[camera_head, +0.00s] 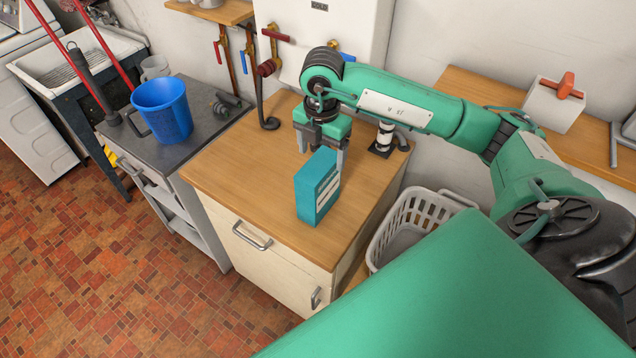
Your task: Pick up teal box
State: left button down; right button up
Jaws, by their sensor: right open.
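The teal box (318,187) stands upright on the wooden top of a cabinet (240,165), near its front right part. It has pale label stripes on its right face. My right gripper (321,158) comes from the right and points down just behind and above the box. Its fingers are apart, one to the left of the box's top and one at its right rear. The box hides part of the space between the fingers, so I cannot tell whether they touch it. My left gripper is not in view.
A white laundry basket (405,222) stands right of the cabinet. A blue bucket (163,107) is on the grey counter at left. Pipes with red valves (268,67) and a small black-and-white object (384,138) are behind. The cabinet top left of the box is clear.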

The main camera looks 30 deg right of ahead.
aim_at(319, 164)
notch_tip(319, 164, down, 3)
jog(key=shift+a+r+p, duration=0.1)
jog(key=shift+r+p, duration=0.1)
jog(key=shift+p, duration=0.45)
jog(key=f, duration=0.1)
jog(key=f+p, duration=0.1)
jog(key=f, duration=0.1)
jog(key=shift+w+a+f, duration=0.1)
jog(key=shift+w+f, duration=0.15)
jog(key=shift+f, duration=0.4)
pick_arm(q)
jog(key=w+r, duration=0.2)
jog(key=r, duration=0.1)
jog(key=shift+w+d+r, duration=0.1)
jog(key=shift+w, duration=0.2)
pick_arm(e)
grip_shut()
